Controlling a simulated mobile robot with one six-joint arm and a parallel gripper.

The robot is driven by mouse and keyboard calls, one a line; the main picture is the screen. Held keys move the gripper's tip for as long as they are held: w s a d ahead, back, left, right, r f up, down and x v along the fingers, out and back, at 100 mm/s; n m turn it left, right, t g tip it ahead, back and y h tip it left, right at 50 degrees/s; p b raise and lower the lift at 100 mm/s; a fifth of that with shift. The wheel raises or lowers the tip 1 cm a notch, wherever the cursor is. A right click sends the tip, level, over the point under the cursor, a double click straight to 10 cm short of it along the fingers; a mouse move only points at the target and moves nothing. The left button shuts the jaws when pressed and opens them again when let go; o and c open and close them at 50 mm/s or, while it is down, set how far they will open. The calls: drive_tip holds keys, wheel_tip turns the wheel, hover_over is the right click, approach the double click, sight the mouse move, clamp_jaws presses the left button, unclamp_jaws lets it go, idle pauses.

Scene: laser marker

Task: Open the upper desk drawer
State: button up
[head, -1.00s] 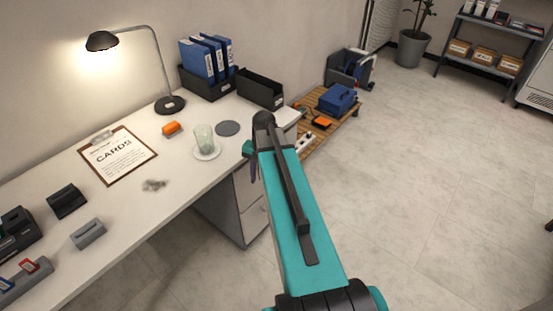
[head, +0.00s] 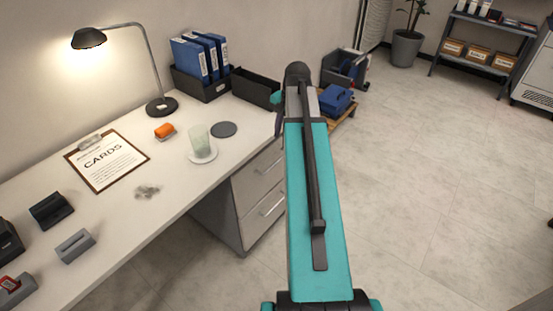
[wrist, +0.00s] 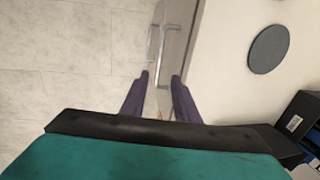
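The desk's drawer unit shows in the head view under the right end of the desk. The upper drawer (head: 258,178) and the lower drawer (head: 263,217) both look closed, each with a bar handle. The upper handle (head: 271,167) is just left of my arm. In the wrist view the drawer fronts are seen steeply, with the upper handle (wrist: 170,42) beyond my fingertips. In the head view my arm mostly hides the gripper; a dark finger (head: 279,122) shows by the desk's corner.
The white desktop (head: 180,180) holds a glass (head: 199,140), a grey coaster (head: 223,129), a clipboard (head: 106,160), a lamp (head: 90,38) and blue binders (head: 190,58). A blue case (head: 336,98) sits on a low wooden platform beyond my arm.

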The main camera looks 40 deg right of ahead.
sight(276, 162)
drive_tip(key=shift+f, duration=0.15)
drive_tip(key=shift+w+a+f, duration=0.1)
drive_tip(key=shift+w+f, duration=0.35)
drive_tip(key=shift+f, duration=1.75)
drive_tip(key=shift+w+a+f, duration=0.1)
drive_tip(key=shift+w+f, duration=0.3)
drive_tip(key=shift+f, duration=1.85)
drive_tip(key=shift+w+a+f, duration=0.1)
drive_tip(key=shift+w+f, duration=0.35)
drive_tip(key=shift+f, duration=1.75)
clamp_jaws()
